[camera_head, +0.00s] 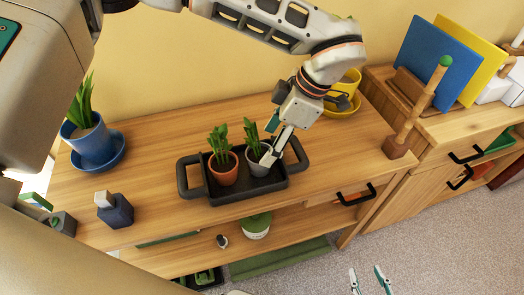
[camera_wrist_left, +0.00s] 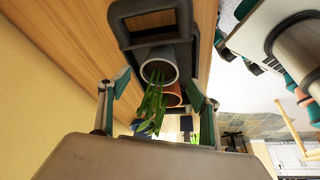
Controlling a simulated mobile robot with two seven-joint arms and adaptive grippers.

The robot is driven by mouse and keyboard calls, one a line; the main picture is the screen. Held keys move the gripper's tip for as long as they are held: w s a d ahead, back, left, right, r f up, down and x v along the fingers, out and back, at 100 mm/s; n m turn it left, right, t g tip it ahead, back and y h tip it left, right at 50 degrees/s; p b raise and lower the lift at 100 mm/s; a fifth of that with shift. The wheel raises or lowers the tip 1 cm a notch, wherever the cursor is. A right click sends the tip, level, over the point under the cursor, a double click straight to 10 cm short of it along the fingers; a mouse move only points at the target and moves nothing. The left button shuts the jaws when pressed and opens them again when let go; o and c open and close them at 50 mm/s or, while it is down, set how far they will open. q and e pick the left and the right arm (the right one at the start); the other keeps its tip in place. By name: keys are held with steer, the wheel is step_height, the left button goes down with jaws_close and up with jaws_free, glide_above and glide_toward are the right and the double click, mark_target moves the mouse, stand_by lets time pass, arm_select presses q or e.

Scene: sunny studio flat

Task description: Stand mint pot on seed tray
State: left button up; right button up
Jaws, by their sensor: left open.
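The dark seed tray (camera_head: 250,193), with a loop handle at each end, lies on the wooden cabinet top. A terracotta pot (camera_head: 223,174) and a grey pot (camera_head: 258,168), both with green leaves, stand side by side in it. I cannot tell by label which is the mint pot. My left gripper (camera_head: 270,142) is open at the grey pot, and one finger covers part of that pot. In the left wrist view the grey pot (camera_wrist_left: 158,69) and its leaves show between the open fingers (camera_wrist_left: 160,90). My right gripper (camera_head: 368,276) is open and empty above the floor.
A blue pot (camera_head: 92,143) with a plant stands at the left, near a dark bottle (camera_head: 117,212). A white pot (camera_head: 256,228) is on the lower shelf.

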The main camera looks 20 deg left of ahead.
arm_select(q)
steer(key=v, duration=0.4)
steer(key=shift+r, duration=0.15)
arm_select(e)
steer(key=shift+s+a+f, duration=0.1)
steer(key=shift+s+f, duration=0.05)
steer(key=shift+s, duration=0.35)
steer(key=shift+w, duration=0.15)
